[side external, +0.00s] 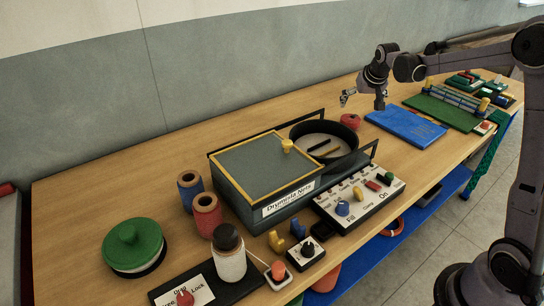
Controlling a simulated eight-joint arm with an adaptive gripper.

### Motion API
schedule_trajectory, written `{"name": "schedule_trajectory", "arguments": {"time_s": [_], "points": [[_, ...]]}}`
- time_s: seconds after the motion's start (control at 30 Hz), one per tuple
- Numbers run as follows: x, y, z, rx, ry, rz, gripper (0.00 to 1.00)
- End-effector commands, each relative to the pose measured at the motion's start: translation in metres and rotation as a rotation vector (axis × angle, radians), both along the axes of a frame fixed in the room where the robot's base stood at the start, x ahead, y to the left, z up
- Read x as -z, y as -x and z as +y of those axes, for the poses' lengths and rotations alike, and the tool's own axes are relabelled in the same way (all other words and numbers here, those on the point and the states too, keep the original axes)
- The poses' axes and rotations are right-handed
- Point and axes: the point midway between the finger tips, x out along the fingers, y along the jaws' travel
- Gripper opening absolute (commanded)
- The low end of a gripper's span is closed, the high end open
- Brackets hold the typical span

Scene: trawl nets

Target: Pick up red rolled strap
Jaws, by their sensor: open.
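A small red roll (350,121), which looks like the red rolled strap, lies on the wooden table just behind the round black pan. The pan's rim hides part of its near side. My gripper (348,98) hangs above and slightly behind the roll in the picture, apart from it. Its jaws are open and nothing shows between them. The gripper is small in this view, so its exact height over the table is hard to tell.
The black round pan (357,145) and the grey box (225,160) stand in front of the roll. A blue board (405,126) lies to its right, with a green fenced board (440,112) beyond. The table to the roll's left is clear.

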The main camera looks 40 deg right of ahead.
Motion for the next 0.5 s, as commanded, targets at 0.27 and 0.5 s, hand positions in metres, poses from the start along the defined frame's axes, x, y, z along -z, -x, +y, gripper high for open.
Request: {"name": "schedule_trajectory", "arguments": {"time_s": [0.27,0.5], "points": [[0.021,-0.011,-0.016,0.02,-0.001,0.003,0.97],[0.048,-0.024,-0.024,0.018,-0.002,0.002,0.97]]}}
